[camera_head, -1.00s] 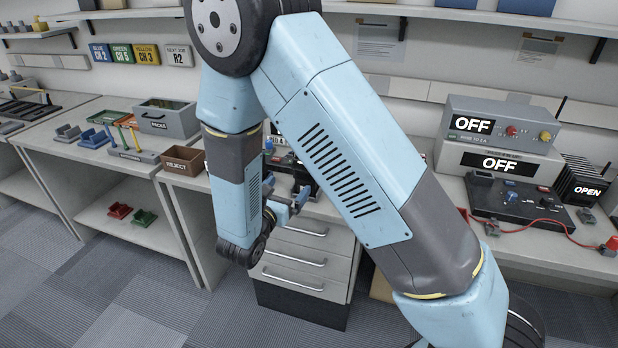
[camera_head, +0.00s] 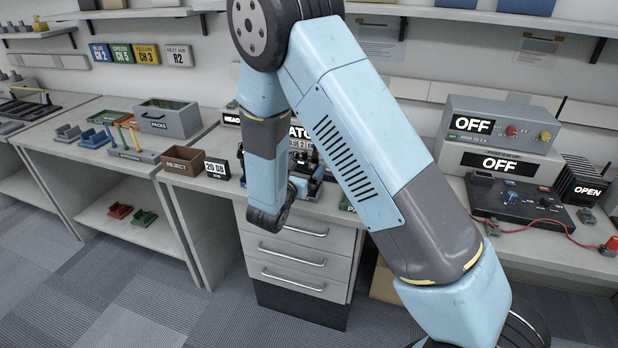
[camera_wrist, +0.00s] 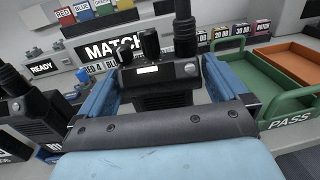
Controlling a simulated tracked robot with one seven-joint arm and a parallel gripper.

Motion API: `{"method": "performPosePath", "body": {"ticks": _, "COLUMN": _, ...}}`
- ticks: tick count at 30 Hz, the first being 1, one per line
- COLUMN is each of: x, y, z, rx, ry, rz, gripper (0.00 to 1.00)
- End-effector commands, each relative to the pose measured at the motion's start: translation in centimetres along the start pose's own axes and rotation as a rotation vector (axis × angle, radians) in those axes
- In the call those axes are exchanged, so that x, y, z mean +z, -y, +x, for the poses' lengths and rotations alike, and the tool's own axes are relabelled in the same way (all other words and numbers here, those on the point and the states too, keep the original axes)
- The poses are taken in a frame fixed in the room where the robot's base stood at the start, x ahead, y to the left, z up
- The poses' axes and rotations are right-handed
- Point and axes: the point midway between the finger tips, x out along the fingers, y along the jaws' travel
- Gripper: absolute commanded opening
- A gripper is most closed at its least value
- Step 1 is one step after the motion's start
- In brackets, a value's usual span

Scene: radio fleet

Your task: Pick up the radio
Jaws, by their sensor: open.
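A black radio (camera_wrist: 160,88) with a thick antenna, top knobs and a small white label stands upright in the middle of the wrist view. My gripper (camera_wrist: 155,80) is open, with one blue finger on each side of this radio. I cannot tell whether either finger touches it. The radio's lower part is hidden by my gripper's palm. In the head view my gripper (camera_head: 306,182) is over the bench above the drawers, mostly hidden by my arm. A second black radio (camera_wrist: 38,115) stands at the left of the wrist view, outside the fingers.
A MATCH sign (camera_wrist: 112,48) stands behind the radio. A green PASS tray (camera_wrist: 286,108) is close on the right, with an orange tray (camera_wrist: 292,52) beyond it. A READY sign (camera_wrist: 42,68) is at the left. A REJECT box (camera_head: 184,160) sits on the bench's left side.

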Motion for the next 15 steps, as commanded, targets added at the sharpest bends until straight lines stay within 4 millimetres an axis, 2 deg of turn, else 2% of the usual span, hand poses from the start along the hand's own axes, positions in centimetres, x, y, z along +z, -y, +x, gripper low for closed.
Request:
{"method": "performPosePath", "body": {"ticks": 4, "x": 0.0, "y": 0.1, "z": 1.9, "rx": -0.002, "ry": 0.0, "rz": 0.0, "gripper": 1.0}}
{"method": "performPosePath", "body": {"ticks": 12, "x": 0.0, "y": 0.0, "z": 2.3, "rx": 0.001, "ry": 0.0, "rz": 0.0, "gripper": 1.0}}
{"method": "performPosePath", "body": {"ticks": 15, "x": 0.0, "y": 0.0, "z": 2.3, "rx": 0.0, "ry": 0.0, "rz": 0.0, "gripper": 0.9}}
